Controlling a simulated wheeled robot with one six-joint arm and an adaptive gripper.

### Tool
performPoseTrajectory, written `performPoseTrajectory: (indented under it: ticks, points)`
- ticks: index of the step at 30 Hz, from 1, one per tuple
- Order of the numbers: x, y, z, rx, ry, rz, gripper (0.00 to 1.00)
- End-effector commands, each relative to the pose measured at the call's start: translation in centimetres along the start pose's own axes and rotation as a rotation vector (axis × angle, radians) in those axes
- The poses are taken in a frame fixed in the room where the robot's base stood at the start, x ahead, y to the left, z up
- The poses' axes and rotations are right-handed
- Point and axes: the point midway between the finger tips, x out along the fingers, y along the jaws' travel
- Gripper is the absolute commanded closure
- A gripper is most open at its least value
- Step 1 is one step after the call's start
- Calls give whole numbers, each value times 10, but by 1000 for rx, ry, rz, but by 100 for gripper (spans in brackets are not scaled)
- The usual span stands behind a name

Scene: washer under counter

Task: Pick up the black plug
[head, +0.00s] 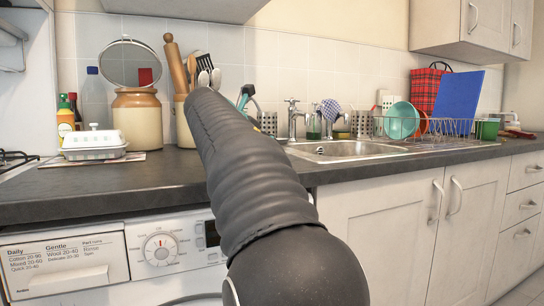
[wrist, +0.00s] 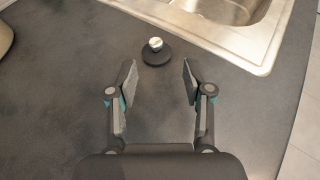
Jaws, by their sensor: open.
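The black plug (wrist: 156,55) lies on the dark countertop in the wrist view. It is a round black disc with a shiny metal knob on top. My gripper (wrist: 158,78) is open and empty above the counter. The plug is just beyond the fingertips, roughly centred between them and a little to the left. In the head view my arm covers the middle of the counter, so the plug is hidden there; a small part of my gripper (head: 245,95) shows behind the arm.
The steel sink (wrist: 225,22) borders the counter close to the plug. Mugs, a dish rack (head: 440,130) and a blue board (head: 458,103) stand around the sink. A utensil jar (head: 183,125), a stoneware jar (head: 138,118) and a white butter dish (head: 94,143) stand left. Bare counter (wrist: 50,100) lies left of my gripper.

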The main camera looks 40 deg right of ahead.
Motion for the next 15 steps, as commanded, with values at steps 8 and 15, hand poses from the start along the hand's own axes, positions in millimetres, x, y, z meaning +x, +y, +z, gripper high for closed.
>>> performPoseTrajectory:
  ticks: [8, 15]
  points:
    - [24, 1, 0, 1, -1, 1, 49]
    - [51, 7, 5, 1, 0, 2, 49]
